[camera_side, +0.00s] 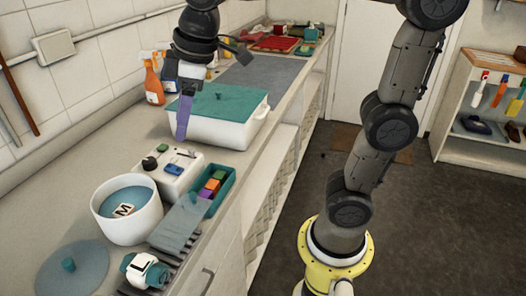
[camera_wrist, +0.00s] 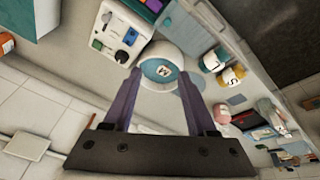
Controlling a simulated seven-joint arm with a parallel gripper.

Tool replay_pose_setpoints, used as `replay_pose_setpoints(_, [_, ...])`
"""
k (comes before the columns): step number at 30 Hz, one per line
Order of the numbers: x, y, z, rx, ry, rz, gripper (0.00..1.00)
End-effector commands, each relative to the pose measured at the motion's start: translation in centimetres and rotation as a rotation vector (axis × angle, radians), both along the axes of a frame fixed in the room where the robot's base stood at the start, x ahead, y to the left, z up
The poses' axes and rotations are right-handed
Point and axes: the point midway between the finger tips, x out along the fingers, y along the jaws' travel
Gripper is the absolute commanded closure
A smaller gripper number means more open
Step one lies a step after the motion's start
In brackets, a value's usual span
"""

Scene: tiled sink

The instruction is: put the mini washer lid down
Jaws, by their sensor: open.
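The mini washer's round white tub (camera_side: 127,225) stands at the left of the counter, open at the top. Inside is a blue surface with a white tile marked M; the tub also shows in the wrist view (camera_wrist: 158,50). A flat teal-grey round lid (camera_side: 72,270) with a small knob lies on the counter at the lower left, apart from the tub. My gripper (camera_side: 183,136) is open and empty, with purple fingers pointing down, further along the counter than the tub. In the wrist view my gripper (camera_wrist: 159,76) frames the tub between its fingers.
A white control box (camera_side: 170,170) with knobs stands behind the tub. Beside it are a teal tray (camera_side: 223,190) of coloured blocks and a clear panel (camera_side: 182,222). A white bin with a teal lid (camera_side: 222,104) and spray bottles (camera_side: 153,82) stand further back.

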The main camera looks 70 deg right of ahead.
Motion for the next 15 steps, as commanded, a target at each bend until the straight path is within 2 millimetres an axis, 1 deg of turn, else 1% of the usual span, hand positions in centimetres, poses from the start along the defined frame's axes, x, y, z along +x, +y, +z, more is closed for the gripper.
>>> replay_pose_setpoints(1, [-2.2, -1.2, -0.4, 0.018, -0.022, -0.067, 0.43])
replay_pose_setpoints(3, [-4.7, -2.5, -1.4, 0.043, -0.047, -0.157, 0.43])
replay_pose_setpoints(6, [-8.2, -4.0, -3.1, 0.08, -0.083, -0.281, 0.43])
replay_pose_setpoints(9, [-11.0, -5.0, -5.1, 0.114, -0.116, -0.388, 0.43])
replay_pose_setpoints(12, [-13.0, -5.6, -6.8, 0.141, -0.14, -0.466, 0.43])
replay_pose_setpoints(15, [-14.2, -5.9, -7.9, 0.157, -0.154, -0.514, 0.43])
